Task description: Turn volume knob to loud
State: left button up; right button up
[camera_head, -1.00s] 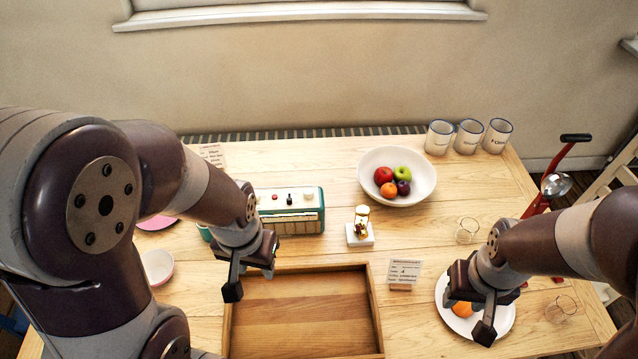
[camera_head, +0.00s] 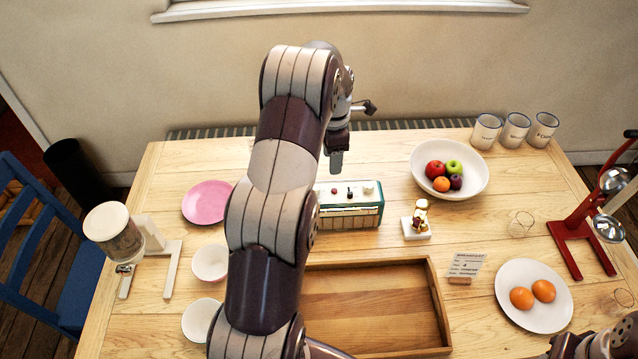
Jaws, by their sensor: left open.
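The teal and cream radio (camera_head: 352,218) stands on the table behind the wooden tray. Its top carries a red button, a dark knob (camera_head: 350,190) and a pale knob (camera_head: 368,187). I cannot read which one is the volume knob, or its setting. My left arm reaches up across the picture and hides the radio's left end. My left gripper (camera_head: 354,134) is open and empty, above and behind the radio, apart from the knobs. Only part of my right gripper shows at the bottom right edge (camera_head: 568,348); its fingers are not clear.
The wooden tray (camera_head: 438,305) lies in front of the radio. A gold figure on a white base (camera_head: 416,233) stands close to its right. A fruit bowl (camera_head: 418,152) is at the back right, a pink plate (camera_head: 206,202) at the left.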

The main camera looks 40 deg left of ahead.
pick_arm(q)
jog(key=a+f+n+b, duration=0.1)
jog(key=f, duration=0.1)
jog(key=a+f+n+b, duration=0.2)
jog(key=f, duration=0.1)
jog(key=a+f+n+b, duration=0.1)
jog(key=a+f+b, duration=0.1)
jog(key=shift+s+f+n, duration=0.15)
jog(key=shift+s+n, duration=0.15)
jog(key=shift+s, duration=0.05)
jog(key=shift+w+d+f+p, duration=0.2)
jog(key=shift+f+p, duration=0.35)
jog(key=shift+p, duration=0.4)
jog(key=f, duration=0.3)
jog(key=f+p, duration=0.1)
jog(key=f, duration=0.1)
jog(key=shift+s+a, duration=0.25)
jog(key=shift+a, duration=0.15)
jog(key=shift+w+d+f, duration=0.1)
jog(key=shift+w+d, duration=0.1)
grip_shut()
pick_arm(e)
jog(key=shift+s+a+f, duration=0.5)
jog(key=shift+s+f, duration=0.2)
jog(key=shift+f, duration=0.15)
